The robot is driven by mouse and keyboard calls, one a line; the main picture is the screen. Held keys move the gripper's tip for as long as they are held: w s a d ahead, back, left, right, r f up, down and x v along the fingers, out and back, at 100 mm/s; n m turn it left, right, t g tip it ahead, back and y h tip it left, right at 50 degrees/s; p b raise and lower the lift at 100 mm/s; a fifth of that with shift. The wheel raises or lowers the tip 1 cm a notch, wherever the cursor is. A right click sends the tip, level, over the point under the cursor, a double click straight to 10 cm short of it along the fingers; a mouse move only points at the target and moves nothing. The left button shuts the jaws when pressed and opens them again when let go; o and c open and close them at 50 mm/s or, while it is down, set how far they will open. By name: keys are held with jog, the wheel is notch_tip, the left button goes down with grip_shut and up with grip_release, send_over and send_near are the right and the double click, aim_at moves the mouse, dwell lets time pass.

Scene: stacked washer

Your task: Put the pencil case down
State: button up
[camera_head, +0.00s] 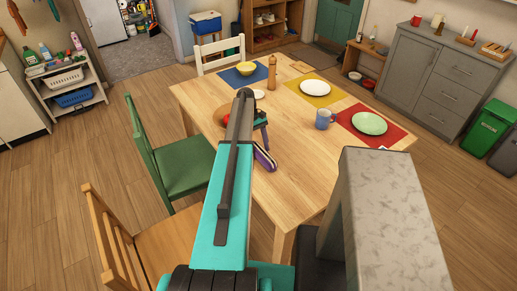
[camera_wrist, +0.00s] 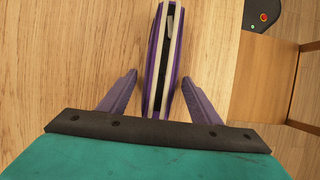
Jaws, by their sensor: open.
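The pencil case (camera_head: 265,158) is purple with a pale zip band and lies on the wooden table (camera_head: 290,190), left of the table's middle. In the wrist view the pencil case (camera_wrist: 164,60) stands on its edge between my two fingers, with its zip side facing the camera. My gripper (camera_wrist: 163,92) is open, with a finger on each side of the case and a visible gap on both sides. In the head view my gripper (camera_head: 262,132) is partly hidden behind my arm, just above the case.
A blue mug (camera_head: 325,119), a green plate (camera_head: 369,123) on a red mat, a white plate (camera_head: 314,87), a yellow bowl (camera_head: 246,68) and a pepper mill (camera_head: 272,72) stand on the table. A green chair (camera_head: 183,170) and a wooden chair (camera_head: 165,245) stand at left.

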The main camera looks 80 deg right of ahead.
jog(key=shift+r, duration=0.1)
jog(key=b+v, duration=0.4)
jog(key=v, duration=0.7)
jog(key=shift+r, duration=0.4)
jog(key=shift+d+r, duration=0.1)
jog(key=shift+r, duration=0.05)
dwell(0.4)
